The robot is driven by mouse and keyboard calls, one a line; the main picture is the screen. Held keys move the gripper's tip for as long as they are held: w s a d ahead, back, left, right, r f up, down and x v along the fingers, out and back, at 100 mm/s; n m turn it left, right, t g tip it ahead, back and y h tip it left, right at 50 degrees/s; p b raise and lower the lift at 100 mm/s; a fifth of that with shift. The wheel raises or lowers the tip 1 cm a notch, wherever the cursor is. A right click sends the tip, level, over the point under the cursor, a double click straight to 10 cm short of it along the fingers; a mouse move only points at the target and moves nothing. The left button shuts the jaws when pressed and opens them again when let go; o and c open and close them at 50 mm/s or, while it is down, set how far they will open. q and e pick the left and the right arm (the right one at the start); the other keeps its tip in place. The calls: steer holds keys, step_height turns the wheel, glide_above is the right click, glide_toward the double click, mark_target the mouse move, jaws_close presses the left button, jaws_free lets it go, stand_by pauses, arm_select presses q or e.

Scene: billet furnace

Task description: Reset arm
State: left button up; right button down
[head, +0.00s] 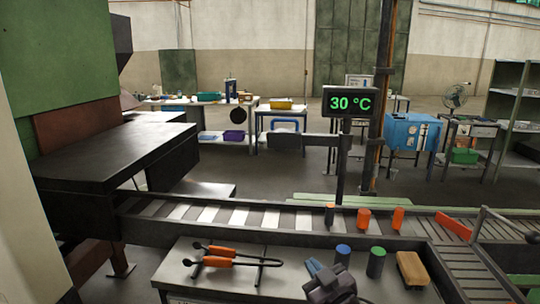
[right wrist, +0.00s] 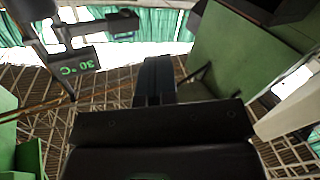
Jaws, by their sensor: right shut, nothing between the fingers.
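My right gripper (head: 315,266) shows at the bottom of the head view, above the front edge of the grey table (head: 200,285). Its fingers are shut with nothing between them. In the right wrist view the dark fingers (right wrist: 154,80) are together and point up toward the roof beams. A dark cylinder with a blue top (head: 343,253) and one with a green top (head: 376,262) stand on the table by this gripper. My left gripper is not in the head view.
Orange-handled tongs (head: 234,253) lie on a rack left of the gripper. A tan block (head: 412,268) lies at right. Orange billets (head: 364,219) are on the roller conveyor (head: 270,218) behind. A 30 °C display (head: 351,103) stands on a post. The furnace (head: 60,70) is at left.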

steer(key=s+d+f+m+g+h, duration=0.2)
steer(key=s+d+f+m+h, duration=0.1)
steer(key=s+d+f, duration=0.6)
steer(key=s+d+f+m+g+h, duration=0.2)
steer(key=s+d+f, duration=0.7)
steer(key=s+f, duration=0.5)
steer(key=shift+s+f+m+g+h, duration=0.4)
steer(key=shift+s+m+h, duration=0.5)
steer(key=shift+s+m, duration=0.15)
